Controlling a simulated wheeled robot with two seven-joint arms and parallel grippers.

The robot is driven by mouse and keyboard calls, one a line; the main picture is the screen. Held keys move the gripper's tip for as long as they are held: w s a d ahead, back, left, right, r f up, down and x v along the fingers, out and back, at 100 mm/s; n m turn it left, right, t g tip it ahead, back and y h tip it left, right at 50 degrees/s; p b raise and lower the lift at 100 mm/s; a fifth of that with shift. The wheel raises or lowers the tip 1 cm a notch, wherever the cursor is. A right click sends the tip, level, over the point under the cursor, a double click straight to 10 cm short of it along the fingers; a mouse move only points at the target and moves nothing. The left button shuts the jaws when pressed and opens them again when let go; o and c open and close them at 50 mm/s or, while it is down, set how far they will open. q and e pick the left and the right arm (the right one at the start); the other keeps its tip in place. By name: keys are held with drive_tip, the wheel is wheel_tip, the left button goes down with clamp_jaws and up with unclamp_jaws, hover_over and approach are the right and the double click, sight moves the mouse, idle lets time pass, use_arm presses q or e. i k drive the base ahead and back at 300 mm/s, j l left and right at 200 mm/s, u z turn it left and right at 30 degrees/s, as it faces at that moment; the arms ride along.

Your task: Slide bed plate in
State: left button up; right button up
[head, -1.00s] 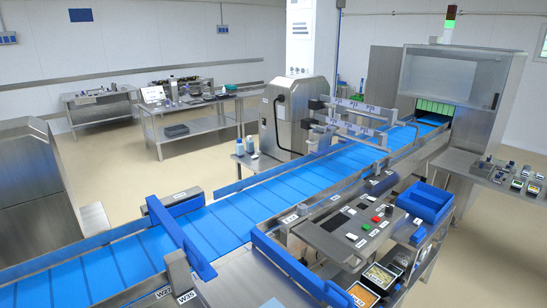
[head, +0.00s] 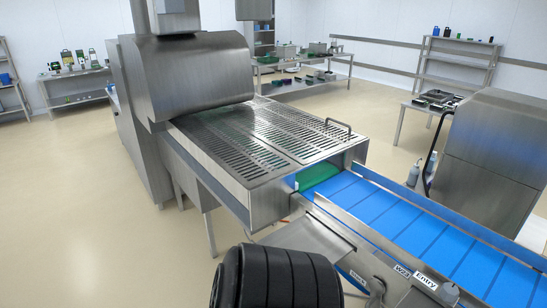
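A slotted steel plate (head: 262,137) lies flat on top of the machine bed, in the middle of the head view. A seam splits its slotted surface into sections, and a bar handle (head: 338,127) stands at its right end. Its far left end meets the front of a steel hood (head: 190,75); I cannot tell how far it reaches under it. I take this plate to be the bed plate, but no label on it can be read. Neither of my grippers is in view.
A blue belt conveyor (head: 430,235) runs from the lower right to an opening under the plate, where a green strip (head: 318,176) shows. An "Entry" label (head: 426,281) is on its near side. A black ribbed shape (head: 275,278) fills the bottom middle. The left floor is clear.

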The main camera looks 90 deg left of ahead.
sight(306, 234)
drive_tip(key=u, duration=2.8)
